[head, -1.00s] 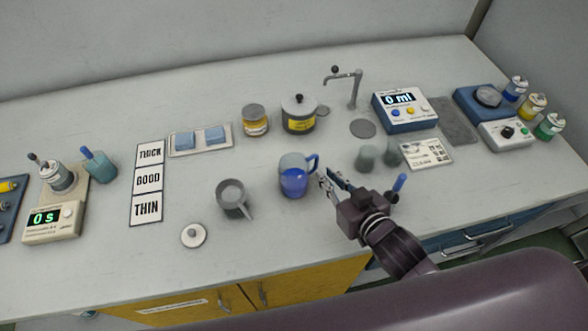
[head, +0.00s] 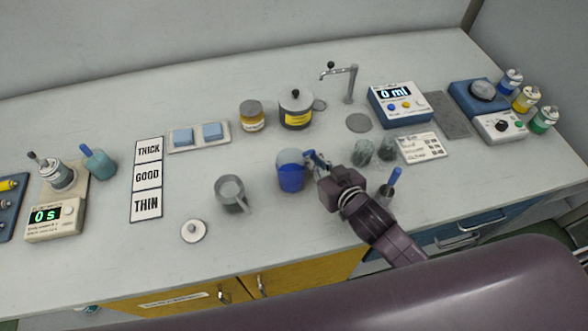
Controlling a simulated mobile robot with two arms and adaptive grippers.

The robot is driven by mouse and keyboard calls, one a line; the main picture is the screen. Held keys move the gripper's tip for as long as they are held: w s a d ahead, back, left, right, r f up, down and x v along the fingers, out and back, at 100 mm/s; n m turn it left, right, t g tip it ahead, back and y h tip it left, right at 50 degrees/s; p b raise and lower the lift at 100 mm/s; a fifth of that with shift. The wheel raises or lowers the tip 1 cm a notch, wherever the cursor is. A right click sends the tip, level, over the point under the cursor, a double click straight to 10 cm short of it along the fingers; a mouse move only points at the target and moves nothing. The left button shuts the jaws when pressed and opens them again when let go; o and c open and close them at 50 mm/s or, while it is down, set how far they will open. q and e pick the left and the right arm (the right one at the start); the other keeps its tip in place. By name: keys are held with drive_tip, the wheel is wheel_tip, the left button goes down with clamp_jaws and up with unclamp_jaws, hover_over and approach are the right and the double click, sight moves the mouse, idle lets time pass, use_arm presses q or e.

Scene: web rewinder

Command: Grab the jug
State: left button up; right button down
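The jug (head: 290,171) stands upright on the counter in the middle of the head view, clear above and blue below. Its handle is on the right side. My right gripper (head: 314,162) is at that handle, with its fingers pointing toward the jug. The fingers and the handle overlap in the picture, so I cannot tell whether they touch or how far the fingers are closed. My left gripper is not in view.
A grey cup with a handle (head: 230,193) stands left of the jug, and a small round lid (head: 194,231) lies in front. Two glasses (head: 363,152) and a blue-handled tool in a holder (head: 391,187) are close to my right arm. A lidded pot (head: 296,110) stands behind.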

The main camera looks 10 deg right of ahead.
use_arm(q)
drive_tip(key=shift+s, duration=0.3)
use_arm(e)
drive_tip(key=shift+r, duration=0.25)
drive_tip(key=shift+r, duration=0.2)
use_arm(q)
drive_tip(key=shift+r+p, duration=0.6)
drive_tip(key=shift+p, duration=0.05)
use_arm(e)
wheel_tip(320, 180, up, 19)
idle(0.5)
